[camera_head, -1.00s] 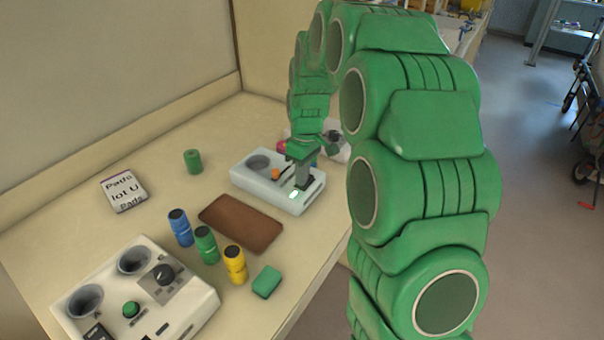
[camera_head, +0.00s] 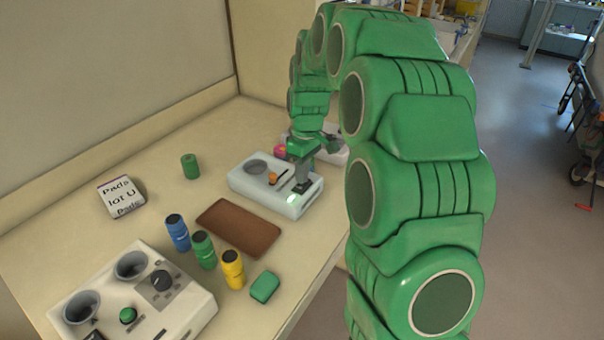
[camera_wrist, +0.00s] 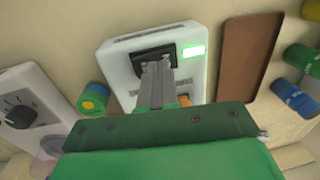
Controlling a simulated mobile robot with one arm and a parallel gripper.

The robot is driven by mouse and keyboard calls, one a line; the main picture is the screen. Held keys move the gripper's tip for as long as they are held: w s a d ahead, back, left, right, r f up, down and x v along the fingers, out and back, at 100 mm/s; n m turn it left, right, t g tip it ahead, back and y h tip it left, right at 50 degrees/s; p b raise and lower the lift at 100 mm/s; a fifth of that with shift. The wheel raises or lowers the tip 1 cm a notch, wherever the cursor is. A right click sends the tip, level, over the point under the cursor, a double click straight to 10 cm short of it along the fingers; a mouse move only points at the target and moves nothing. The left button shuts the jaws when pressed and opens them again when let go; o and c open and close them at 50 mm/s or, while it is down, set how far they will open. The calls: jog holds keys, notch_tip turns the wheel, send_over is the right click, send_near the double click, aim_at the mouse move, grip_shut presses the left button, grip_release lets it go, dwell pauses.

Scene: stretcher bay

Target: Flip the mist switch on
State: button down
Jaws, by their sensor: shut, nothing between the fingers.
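A white box (camera_head: 245,184) with a dark cup, an orange button (camera_head: 273,178) and a lit green indicator (camera_head: 291,198) stands near the table's right edge. In the wrist view, the box (camera_wrist: 118,69) has a black switch plate (camera_wrist: 143,54) beside the glowing green light (camera_wrist: 194,51). I cannot read which switch is the mist switch. My gripper (camera_head: 304,187) is shut and empty, pointing down at the black plate. In the wrist view, its fingertips (camera_wrist: 157,67) cover part of the plate. The lever's position and contact with it are unclear.
A larger white box (camera_head: 190,316) stands front left. Blue (camera_head: 177,232), green (camera_head: 204,249) and yellow (camera_head: 232,268) cylinders stand beside a brown pad (camera_head: 239,227). Another knobbed box (camera_wrist: 25,91) and a blue-green cylinder (camera_wrist: 92,99) are close to the gripper.

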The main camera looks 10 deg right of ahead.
aim_at(298, 189)
notch_tip(298, 189, up, 13)
jog(key=s+a, duration=0.1)
jog(key=shift+s+a+r, duration=0.2)
jog(key=shift+s+a, duration=0.05)
dwell(0.4)
jog(key=s+f+m, duration=0.1)
jog(key=s+m, duration=0.2)
jog(key=s, duration=1)
jog(key=s+d+f+m, duration=0.1)
jog(key=s+f+m, duration=0.1)
jog(key=s, duration=1.1)
jog(key=s+f+m+h, duration=0.1)
jog(key=s+m, duration=0.3)
jog(key=s, duration=0.9)
jog(key=shift+d+f+g, duration=0.4)
jog(key=shift+f, duration=0.25)
jog(key=shift+w, duration=0.15)
